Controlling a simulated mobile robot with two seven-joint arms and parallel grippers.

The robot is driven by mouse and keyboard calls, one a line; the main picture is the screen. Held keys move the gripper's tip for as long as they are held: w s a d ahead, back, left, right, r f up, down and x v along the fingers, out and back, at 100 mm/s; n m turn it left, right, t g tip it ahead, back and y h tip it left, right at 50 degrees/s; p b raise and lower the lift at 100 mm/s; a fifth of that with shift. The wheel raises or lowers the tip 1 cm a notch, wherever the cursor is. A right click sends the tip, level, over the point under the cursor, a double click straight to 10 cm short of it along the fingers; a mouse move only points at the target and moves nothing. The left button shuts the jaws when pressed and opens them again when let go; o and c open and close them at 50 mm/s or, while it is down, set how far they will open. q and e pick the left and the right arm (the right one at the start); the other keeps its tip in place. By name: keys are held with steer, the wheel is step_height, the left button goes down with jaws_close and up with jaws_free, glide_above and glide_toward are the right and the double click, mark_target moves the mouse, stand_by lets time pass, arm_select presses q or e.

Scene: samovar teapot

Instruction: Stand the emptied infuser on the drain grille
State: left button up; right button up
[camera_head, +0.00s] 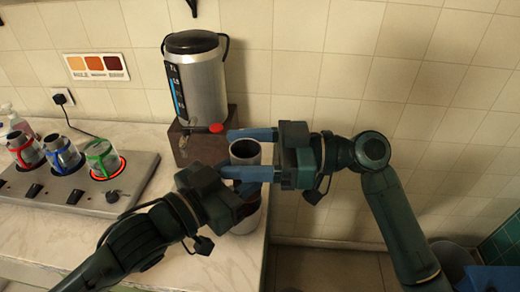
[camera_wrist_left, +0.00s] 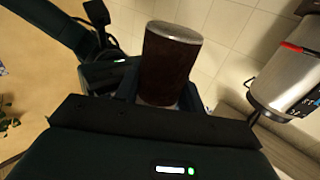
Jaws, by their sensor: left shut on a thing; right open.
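A tall cylinder with a silver rim and dark open top (camera_head: 245,150) stands upright at the counter's right end. It shows as a brown-sided cylinder with metal rims in the left wrist view (camera_wrist_left: 168,65). My left gripper (camera_head: 238,200) is shut on its side; the arm hides part of the grip. My right gripper (camera_head: 232,153) is open, its blue fingers on either side of the cylinder's upper part; I cannot tell whether they touch it. I cannot make out a separate infuser or a drain grille.
A steel urn (camera_head: 196,85) with a red tap knob (camera_head: 216,128) stands on a brown base (camera_head: 190,150) behind. At left, several glasses in coloured holders sit on a grey burner unit (camera_head: 75,190); one ring glows red. The counter ends just right of the cylinder.

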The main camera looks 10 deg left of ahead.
steer(key=shift+c, duration=0.3)
steer(key=c, duration=1)
arm_select(q)
steer(key=o, duration=1)
steer(key=shift+o, duration=0.2)
steer(key=shift+s+a, duration=0.1)
arm_select(e)
steer(key=shift+s+a, duration=0.1)
